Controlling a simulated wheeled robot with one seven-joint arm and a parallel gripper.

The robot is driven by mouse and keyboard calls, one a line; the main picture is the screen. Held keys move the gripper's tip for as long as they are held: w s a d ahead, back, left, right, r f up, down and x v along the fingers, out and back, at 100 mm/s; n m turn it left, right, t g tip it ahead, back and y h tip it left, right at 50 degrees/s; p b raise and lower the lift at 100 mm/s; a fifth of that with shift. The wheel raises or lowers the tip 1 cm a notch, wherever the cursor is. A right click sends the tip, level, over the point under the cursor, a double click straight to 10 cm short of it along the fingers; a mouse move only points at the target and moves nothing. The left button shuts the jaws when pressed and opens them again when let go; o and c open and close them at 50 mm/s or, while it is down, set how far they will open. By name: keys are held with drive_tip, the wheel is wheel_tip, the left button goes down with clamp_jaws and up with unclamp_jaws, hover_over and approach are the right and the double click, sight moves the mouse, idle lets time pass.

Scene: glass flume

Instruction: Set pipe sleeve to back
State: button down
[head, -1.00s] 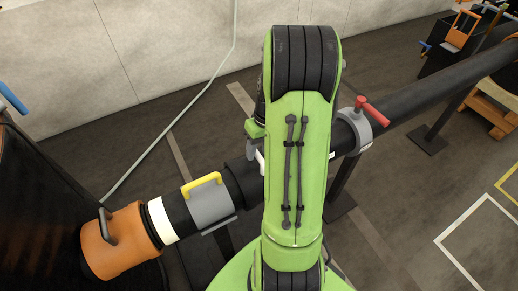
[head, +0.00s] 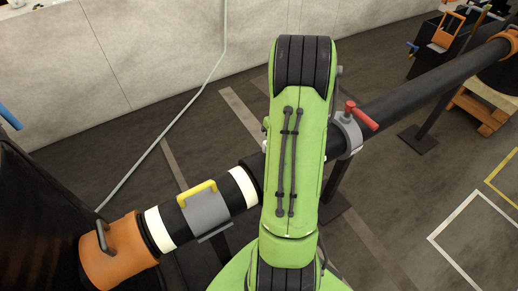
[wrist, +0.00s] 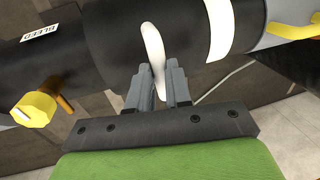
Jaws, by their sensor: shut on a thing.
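The pipe sleeve, a black collar around the black pipe, shows in the head view (head: 254,165) just left of my green arm, which hides most of it. In the wrist view the sleeve (wrist: 105,45) fills the upper middle, with a white handle (wrist: 153,45) standing out from it. My gripper (wrist: 160,78) is shut on this white handle. In the head view my gripper is hidden behind the arm. A white band (head: 243,187) on the pipe lies bare between the sleeve and a grey clamp with a yellow handle (head: 207,209).
An orange collar (head: 113,252) sits at the pipe's near left end. A grey ring with a red lever (head: 347,132) is on the pipe right of my arm. The wrist view shows a yellow fitting (wrist: 36,109) and a BLEED label (wrist: 40,33) at left.

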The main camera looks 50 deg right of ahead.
drive_tip(key=shift+s+d+r, duration=0.1)
drive_tip(key=shift+s+d, duration=0.05)
drive_tip(key=shift+d, duration=0.55)
drive_tip(key=c, duration=1.1)
unclamp_jaws()
drive_tip(key=shift+d, duration=0.15)
drive_tip(key=shift+o, duration=0.2)
wheel_tip(320, 180, up, 15)
drive_tip(key=s+d+p, duration=0.1)
drive_tip(key=d+p, duration=0.1)
drive_tip(key=p, duration=0.3)
drive_tip(key=shift+d+r, duration=0.2)
drive_tip(key=shift+d, duration=0.15)
